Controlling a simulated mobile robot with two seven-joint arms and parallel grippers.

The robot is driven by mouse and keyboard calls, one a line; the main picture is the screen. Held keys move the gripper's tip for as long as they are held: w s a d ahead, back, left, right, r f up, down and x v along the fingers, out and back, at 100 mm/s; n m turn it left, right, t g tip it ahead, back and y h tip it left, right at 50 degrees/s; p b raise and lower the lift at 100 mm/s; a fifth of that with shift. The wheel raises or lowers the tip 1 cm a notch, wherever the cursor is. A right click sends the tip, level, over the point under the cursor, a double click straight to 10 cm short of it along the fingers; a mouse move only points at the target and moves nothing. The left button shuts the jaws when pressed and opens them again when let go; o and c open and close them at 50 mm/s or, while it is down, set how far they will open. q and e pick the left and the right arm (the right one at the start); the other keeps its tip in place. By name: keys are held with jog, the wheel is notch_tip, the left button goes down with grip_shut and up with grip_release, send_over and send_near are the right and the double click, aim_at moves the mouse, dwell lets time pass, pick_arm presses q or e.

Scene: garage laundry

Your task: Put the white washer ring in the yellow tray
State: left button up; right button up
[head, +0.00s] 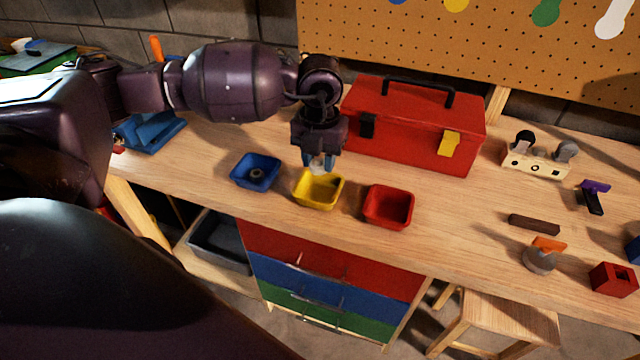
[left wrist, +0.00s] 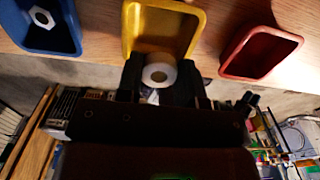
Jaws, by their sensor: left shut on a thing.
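My left gripper (head: 319,160) points down over the yellow tray (head: 318,201), shut on the white washer ring (left wrist: 169,70). In the head view the ring (head: 318,170) is a small pale patch between the fingertips, partly hidden by them. In the left wrist view it lies between the two dark fingers, in front of the near edge of the yellow tray (left wrist: 128,30). It appears held at or just above the tray opening; contact with the tray cannot be told. No other thing shows inside the yellow tray. My right gripper is not in view.
A blue tray (head: 240,178) holding a nut (left wrist: 42,16) stands left of the yellow one; an empty red tray (head: 388,221) stands right. A red toolbox (head: 410,125) is close behind.

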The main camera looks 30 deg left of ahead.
aim_at(320, 194)
pick_arm(q)
jog(key=shift+f, duration=3.7)
jog(key=shift+f+b, duration=0.2)
jog(key=shift+b, duration=0.1)
jog(key=o, duration=0.7)
notch_tip(320, 194, up, 12)
jog(key=shift+r+p, duration=0.25)
jog(key=shift+p, duration=0.15)
